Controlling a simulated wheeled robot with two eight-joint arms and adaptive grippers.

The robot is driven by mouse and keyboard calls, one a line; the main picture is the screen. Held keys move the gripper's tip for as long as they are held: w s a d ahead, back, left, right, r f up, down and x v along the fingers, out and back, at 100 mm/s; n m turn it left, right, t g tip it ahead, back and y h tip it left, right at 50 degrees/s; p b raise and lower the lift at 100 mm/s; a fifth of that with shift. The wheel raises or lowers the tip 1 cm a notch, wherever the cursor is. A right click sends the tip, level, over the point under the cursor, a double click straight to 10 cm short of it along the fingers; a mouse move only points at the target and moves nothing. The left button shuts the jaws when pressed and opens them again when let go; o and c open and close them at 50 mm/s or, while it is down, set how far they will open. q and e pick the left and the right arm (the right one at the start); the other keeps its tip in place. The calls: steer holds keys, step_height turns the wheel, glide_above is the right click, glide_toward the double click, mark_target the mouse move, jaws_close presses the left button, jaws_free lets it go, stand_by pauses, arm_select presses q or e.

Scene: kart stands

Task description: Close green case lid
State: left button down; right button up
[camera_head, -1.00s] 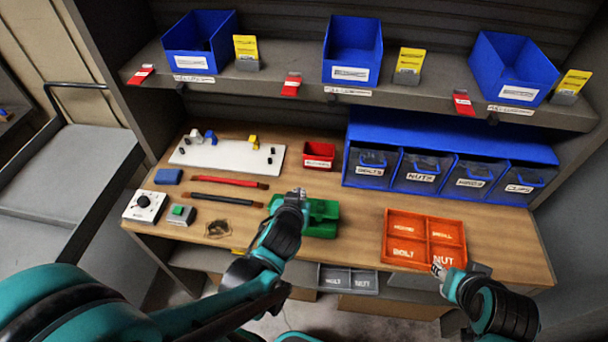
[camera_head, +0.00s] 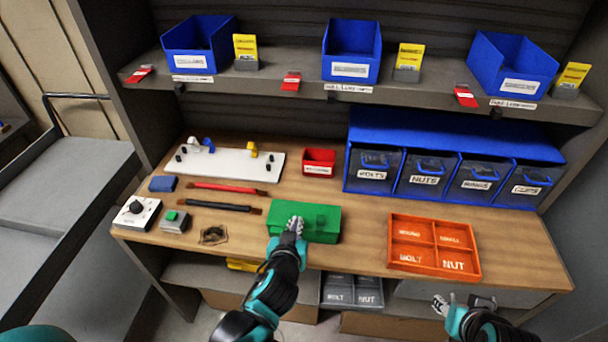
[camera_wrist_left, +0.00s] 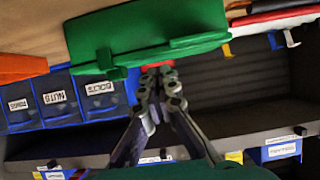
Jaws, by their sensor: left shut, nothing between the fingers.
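The green case (camera_head: 318,222) stands on the wooden bench. Its lid looks down over the box, with a small raised handle on it. My left gripper (camera_head: 295,226) is at the case's front left part, shut and empty; I cannot tell whether it touches. In the left wrist view the green case (camera_wrist_left: 150,30) fills the top middle, and the shut left fingertips (camera_wrist_left: 160,80) point at its edge. My right gripper (camera_head: 446,304) is in front of the bench's right part, apart from the case; its finger opening is unclear.
An orange divided tray (camera_head: 397,262) lies right of the case. A small red bin (camera_head: 319,157) and a white board (camera_head: 225,164) are behind. Red and black rods (camera_head: 218,206) lie left. Blue labelled bins (camera_head: 375,187) stand at the back right.

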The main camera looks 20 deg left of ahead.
arm_select(q)
steer(key=shift+s+f+b, duration=0.2)
steer(key=shift+f+b, duration=0.25)
steer(key=shift+f, duration=0.2)
steer(key=shift+s, duration=0.1)
steer(key=shift+r, duration=5)
steer(key=s+d+f+m+g+h, duration=0.2)
steer(key=s+f+g, duration=0.3)
steer(key=s+f, duration=0.3)
steer(key=shift+s+d+m+g+h, duration=0.3)
steer(key=shift+s+d+m+h, duration=0.15)
steer(key=shift+d+h, duration=0.2)
